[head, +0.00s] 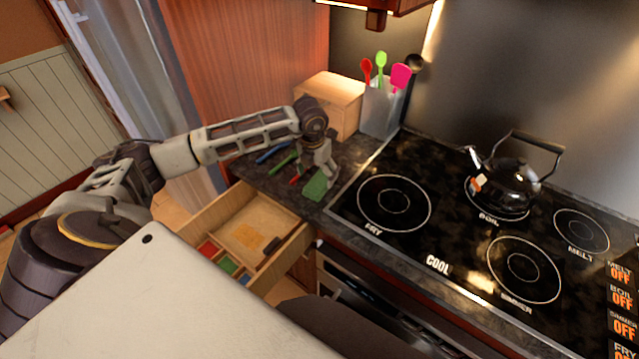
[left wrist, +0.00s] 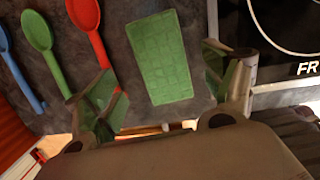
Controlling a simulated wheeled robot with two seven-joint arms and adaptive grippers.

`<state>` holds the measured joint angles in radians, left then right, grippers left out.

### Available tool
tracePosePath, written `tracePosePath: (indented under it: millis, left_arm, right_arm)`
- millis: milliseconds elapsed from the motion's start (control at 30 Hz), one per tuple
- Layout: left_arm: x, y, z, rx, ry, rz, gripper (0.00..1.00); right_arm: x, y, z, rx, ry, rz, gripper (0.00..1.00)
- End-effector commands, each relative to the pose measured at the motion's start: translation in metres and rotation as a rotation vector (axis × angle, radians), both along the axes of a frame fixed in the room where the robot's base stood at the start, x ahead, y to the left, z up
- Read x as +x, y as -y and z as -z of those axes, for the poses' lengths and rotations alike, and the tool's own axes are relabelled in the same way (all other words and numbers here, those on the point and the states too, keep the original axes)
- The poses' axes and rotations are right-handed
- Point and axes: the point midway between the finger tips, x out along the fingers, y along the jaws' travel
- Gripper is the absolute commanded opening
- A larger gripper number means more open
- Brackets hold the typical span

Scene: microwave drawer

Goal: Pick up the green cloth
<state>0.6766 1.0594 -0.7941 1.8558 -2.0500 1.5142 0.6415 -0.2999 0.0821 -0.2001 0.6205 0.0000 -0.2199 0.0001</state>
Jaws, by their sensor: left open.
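The green cloth (head: 316,187) lies flat on the dark counter between the open drawer and the stove. In the left wrist view the cloth (left wrist: 159,56) is a green rectangle with a grid texture, and it lies ahead of and between my fingers. My left gripper (head: 328,172) is just above the counter by the cloth; in the left wrist view the gripper (left wrist: 165,85) is open, with one finger on each side of the cloth and nothing held. I cannot tell the exact height gap. My right gripper is not in view.
Red (left wrist: 85,14), green (left wrist: 37,30) and blue (left wrist: 5,40) spoons lie left of the cloth. The stove (head: 470,225) with a kettle (head: 512,170) is to the right. An open drawer (head: 245,235) is below. A wooden box (head: 335,97) and utensil holder (head: 380,110) stand behind.

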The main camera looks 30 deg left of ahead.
Motion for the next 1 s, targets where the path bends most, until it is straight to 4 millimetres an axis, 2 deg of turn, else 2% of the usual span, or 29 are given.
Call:
tracePosePath:
  millis: [133,367,867,1000]
  left_arm:
    - [0.0,0.004,0.013,0.0,-0.002,0.0,0.83]
    - [0.004,0.004,0.033,-0.001,0.001,0.0,0.83]
    - [0.004,0.004,0.035,0.0,0.001,0.0,0.83]
    - [0.004,0.004,0.035,0.0,0.001,0.0,0.66]
  right_arm:
    - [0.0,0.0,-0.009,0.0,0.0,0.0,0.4]
    - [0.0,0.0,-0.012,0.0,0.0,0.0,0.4]
    - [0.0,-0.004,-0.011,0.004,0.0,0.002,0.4]
    - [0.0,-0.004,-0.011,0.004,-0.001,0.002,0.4]
